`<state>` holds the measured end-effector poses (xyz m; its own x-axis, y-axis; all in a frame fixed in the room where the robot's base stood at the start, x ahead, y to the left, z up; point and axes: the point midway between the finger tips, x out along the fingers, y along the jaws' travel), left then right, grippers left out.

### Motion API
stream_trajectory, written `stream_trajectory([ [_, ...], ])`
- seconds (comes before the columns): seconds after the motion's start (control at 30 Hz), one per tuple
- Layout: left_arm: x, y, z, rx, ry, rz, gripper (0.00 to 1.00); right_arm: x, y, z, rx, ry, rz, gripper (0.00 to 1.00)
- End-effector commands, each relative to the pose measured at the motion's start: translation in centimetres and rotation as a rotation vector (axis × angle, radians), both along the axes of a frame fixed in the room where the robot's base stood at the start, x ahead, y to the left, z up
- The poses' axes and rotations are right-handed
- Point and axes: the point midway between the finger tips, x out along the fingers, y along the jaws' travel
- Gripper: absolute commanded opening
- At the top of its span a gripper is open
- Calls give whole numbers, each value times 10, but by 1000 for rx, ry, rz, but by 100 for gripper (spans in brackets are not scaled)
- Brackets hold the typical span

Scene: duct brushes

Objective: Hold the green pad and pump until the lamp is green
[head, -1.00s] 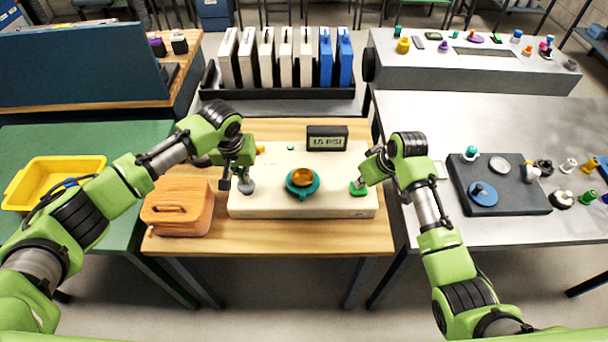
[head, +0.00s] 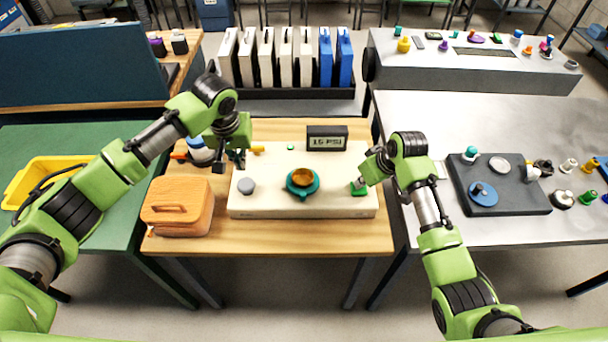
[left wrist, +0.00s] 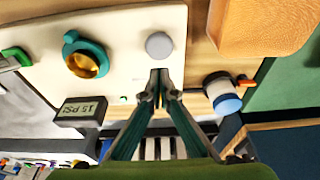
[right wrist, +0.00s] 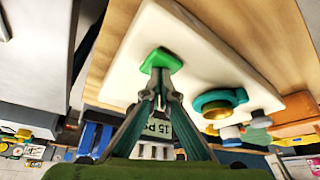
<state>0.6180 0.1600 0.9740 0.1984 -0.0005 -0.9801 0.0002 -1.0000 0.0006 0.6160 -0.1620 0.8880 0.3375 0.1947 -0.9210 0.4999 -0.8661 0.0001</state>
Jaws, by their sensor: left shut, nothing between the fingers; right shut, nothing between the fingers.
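The cream board (head: 330,208) lies on the wooden table. The green pad (head: 358,189) is at its right end, and my right gripper (head: 362,182) is shut with its fingertips at the pad, seemingly touching it. The pad also shows in the right wrist view (right wrist: 161,60). A grey round button (head: 246,186) is at the board's left end. My left gripper (head: 238,165) is shut and empty, apart from the button (left wrist: 159,46) and behind it. The display (head: 327,138) reads 15 PSI. A small green spot (head: 290,147), apparently the lamp, is left of the display.
A teal ring with an amber dome (head: 302,178) sits mid-board between my grippers. A wooden box (head: 178,207) stands close left of the board. A blue-and-white jar (left wrist: 222,95) is near my left gripper. A dark tray (head: 500,190) is on the right table.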

Motion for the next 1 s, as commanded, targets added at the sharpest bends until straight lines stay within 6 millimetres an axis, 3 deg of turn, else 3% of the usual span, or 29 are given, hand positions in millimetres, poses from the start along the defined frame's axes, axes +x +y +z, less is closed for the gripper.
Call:
stream_trajectory([
  [0.17,0,0,11,0,0,1,0,0,0,-1,0,1,0,0],
  [0.5,0,0,12,0,0,1,0,0,0,1,0,1,0,0],
  [1.0,0,0,11,0,0,0,0,0,0,49,0,-2,1,0],
])
